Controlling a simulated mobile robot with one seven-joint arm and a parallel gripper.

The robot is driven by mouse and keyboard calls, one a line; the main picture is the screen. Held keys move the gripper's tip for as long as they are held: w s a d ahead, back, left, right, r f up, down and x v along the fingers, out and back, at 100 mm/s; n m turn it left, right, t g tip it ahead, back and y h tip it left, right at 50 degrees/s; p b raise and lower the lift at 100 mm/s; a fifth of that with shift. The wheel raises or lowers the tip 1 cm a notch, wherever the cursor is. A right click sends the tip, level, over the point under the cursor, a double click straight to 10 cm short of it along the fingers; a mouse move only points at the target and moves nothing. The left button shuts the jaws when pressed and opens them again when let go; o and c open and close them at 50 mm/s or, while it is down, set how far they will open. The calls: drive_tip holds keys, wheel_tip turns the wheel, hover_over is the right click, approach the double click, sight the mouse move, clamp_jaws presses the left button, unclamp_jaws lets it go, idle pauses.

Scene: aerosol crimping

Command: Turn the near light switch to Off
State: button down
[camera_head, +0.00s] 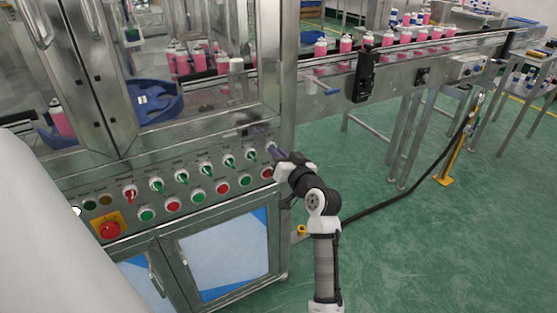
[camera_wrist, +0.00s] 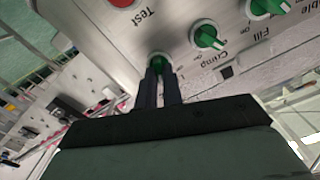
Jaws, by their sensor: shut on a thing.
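My gripper (camera_head: 274,153) is at the right end of the upper row of switches on the machine's control panel (camera_head: 110,190). In the wrist view, its two dark fingers (camera_wrist: 160,84) are shut on a green rotary switch (camera_wrist: 157,60), the end one of the row. The fingers hide most of this switch and its label, so I cannot read its name or setting. In the head view my gripper covers it.
A red button (camera_wrist: 121,2) labelled "Test" is close to the held switch. A red emergency stop (camera_head: 109,230) on a yellow plate is at the panel's left. A conveyor (camera_head: 400,58) with pink cans runs to the right. The green floor below it is mostly clear.

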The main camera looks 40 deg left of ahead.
drive_tip(key=n+b, duration=1)
drive_tip(key=b, duration=0.2)
drive_tip(key=shift+s, duration=0.2)
drive_tip(key=shift+n+b, duration=0.3)
drive_tip(key=shift+b, duration=0.05)
drive_tip(key=c, duration=1.5)
unclamp_jaws()
drive_tip(key=shift+a, duration=0.1)
drive_tip(key=shift+c, duration=0.2)
drive_tip(key=b+v, duration=0.1)
drive_tip(key=v, duration=1.3)
